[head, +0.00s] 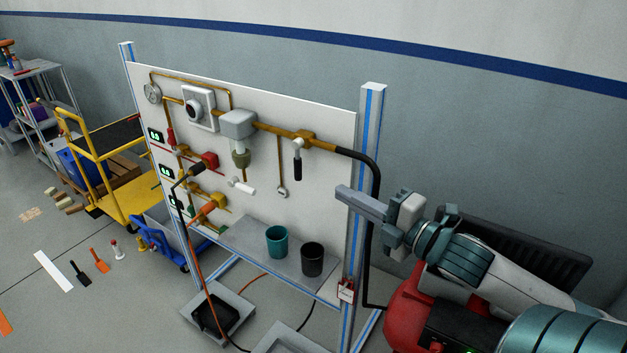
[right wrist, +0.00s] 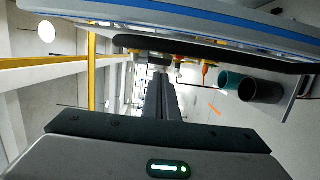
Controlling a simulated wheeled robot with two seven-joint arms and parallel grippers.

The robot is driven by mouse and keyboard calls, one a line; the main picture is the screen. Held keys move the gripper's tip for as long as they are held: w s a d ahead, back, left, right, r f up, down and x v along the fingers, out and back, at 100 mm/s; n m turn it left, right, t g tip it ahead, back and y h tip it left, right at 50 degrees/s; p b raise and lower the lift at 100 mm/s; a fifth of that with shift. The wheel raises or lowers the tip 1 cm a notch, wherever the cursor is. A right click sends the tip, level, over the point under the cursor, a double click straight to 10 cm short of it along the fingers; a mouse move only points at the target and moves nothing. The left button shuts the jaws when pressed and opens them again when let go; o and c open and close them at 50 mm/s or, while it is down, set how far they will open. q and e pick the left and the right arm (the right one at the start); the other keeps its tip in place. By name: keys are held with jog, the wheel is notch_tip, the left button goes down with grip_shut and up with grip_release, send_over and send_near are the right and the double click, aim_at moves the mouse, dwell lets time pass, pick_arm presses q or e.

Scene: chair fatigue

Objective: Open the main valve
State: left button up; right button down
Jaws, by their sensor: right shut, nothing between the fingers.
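A lever valve with a black handle (head: 297,166) hangs from the brass pipe (head: 280,131) at the upper right of the white panel (head: 330,215). Its handle points straight down. I cannot tell from a label whether this is the main valve. My right gripper (head: 341,192) is shut and empty. It is to the right of and a little below the handle, its tip overlapping the panel's right edge in the head view and clear of the handle. In the right wrist view its dark fingers (right wrist: 161,106) are together. My left gripper is not in view.
A metal post (head: 371,135) and a black hose (head: 375,185) stand beside my right gripper. A teal cup (head: 277,241) and a black cup (head: 312,259) stand on the panel's shelf (head: 249,243). A red tank (head: 402,305) is below my right arm. A yellow cart (head: 110,195) stands left.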

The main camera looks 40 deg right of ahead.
jog(key=p, duration=0.2)
send_near(298, 163)
jog(key=w+f, duration=0.2)
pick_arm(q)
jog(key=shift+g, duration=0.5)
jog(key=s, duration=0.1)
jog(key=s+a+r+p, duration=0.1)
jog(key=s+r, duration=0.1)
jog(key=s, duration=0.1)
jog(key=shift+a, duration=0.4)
pick_arm(e)
jog(key=w, duration=0.4)
jog(key=shift+a+f, duration=0.15)
jog(key=shift+a, duration=0.05)
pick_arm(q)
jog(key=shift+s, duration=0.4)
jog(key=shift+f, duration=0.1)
